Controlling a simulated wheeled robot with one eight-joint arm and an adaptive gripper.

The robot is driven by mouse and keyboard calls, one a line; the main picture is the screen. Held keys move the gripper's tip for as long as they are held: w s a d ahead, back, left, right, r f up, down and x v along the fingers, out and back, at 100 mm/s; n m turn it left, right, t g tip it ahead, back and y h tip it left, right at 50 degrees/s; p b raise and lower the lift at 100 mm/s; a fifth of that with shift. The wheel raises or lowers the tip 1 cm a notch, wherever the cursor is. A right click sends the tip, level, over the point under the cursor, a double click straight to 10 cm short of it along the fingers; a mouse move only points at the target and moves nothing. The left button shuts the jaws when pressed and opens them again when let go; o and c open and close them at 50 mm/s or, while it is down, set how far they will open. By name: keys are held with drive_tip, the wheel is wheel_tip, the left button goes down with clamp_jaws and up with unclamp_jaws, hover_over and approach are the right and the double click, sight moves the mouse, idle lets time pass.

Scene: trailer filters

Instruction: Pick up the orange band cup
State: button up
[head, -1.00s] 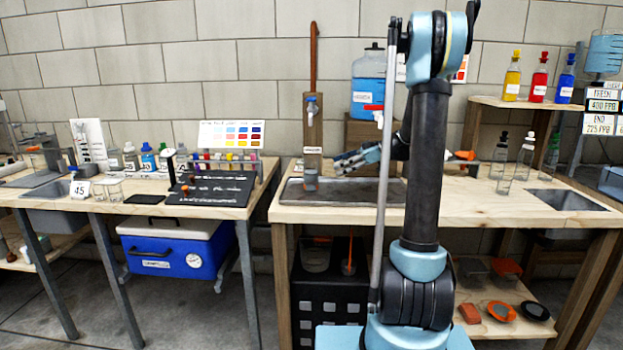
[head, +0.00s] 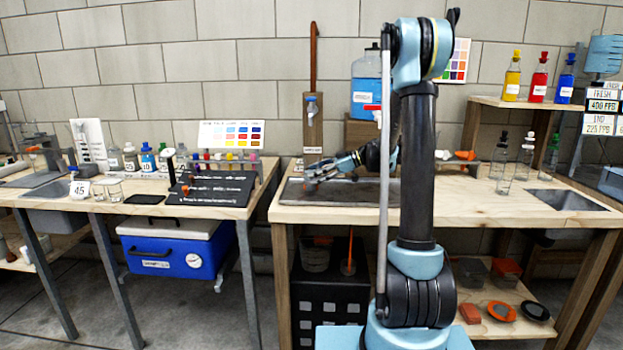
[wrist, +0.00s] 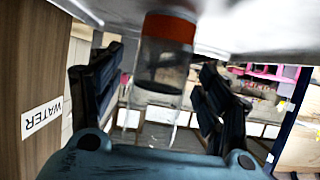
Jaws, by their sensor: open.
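The orange band cup (wrist: 160,68) is a clear cup with an orange band at the top of the wrist picture and a dark disc at its other end. It shows between the two dark fingers of my gripper (wrist: 158,97), with visible gaps on both sides. In the head view my gripper (head: 318,176) is low over the grey sink tray (head: 372,194), right at the cup, whose outline there is mostly hidden by the fingers. The gripper is open and not closed on the cup.
A wooden post with a WATER label (wrist: 42,117) stands close at the left in the wrist view; the post (head: 313,130) is behind the tray in the head view. A blue water jug (head: 366,85) is behind my arm. Clear bottles (head: 503,160) stand at the right.

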drive_tip(key=shift+x, duration=0.95)
drive_tip(key=c, duration=1.4)
drive_tip(key=shift+r, duration=0.2)
